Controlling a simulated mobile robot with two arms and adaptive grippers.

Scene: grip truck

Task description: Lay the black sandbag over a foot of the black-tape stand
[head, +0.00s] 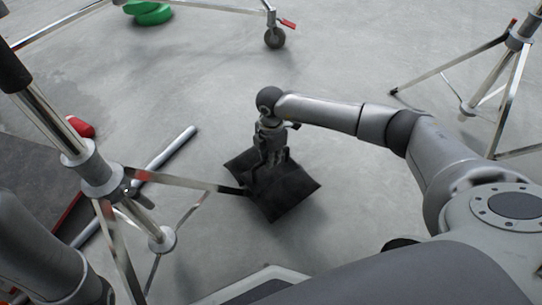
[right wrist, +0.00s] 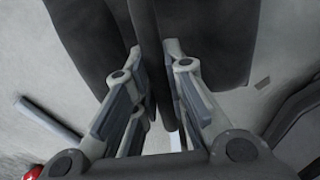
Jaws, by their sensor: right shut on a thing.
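The black sandbag (head: 287,192) hangs from my right gripper (head: 271,158), which is shut on its middle. In the right wrist view, the gripper (right wrist: 163,100) pinches the dark cloth, with one half of the sandbag (right wrist: 90,35) on each side. A silver stand (head: 100,178) stands at the left. One of its feet (head: 190,182) reaches right, and its dark end meets the bag's left edge in the picture. I cannot tell whether they touch. My left gripper is out of view; only part of that arm shows lower left.
Another silver stand (head: 510,60) is at the upper right. A wheeled stand leg (head: 274,38) and green round things (head: 150,14) are at the top. A pale tube (head: 165,147) and a red object (head: 80,127) lie behind the left stand. The floor beyond the bag is clear.

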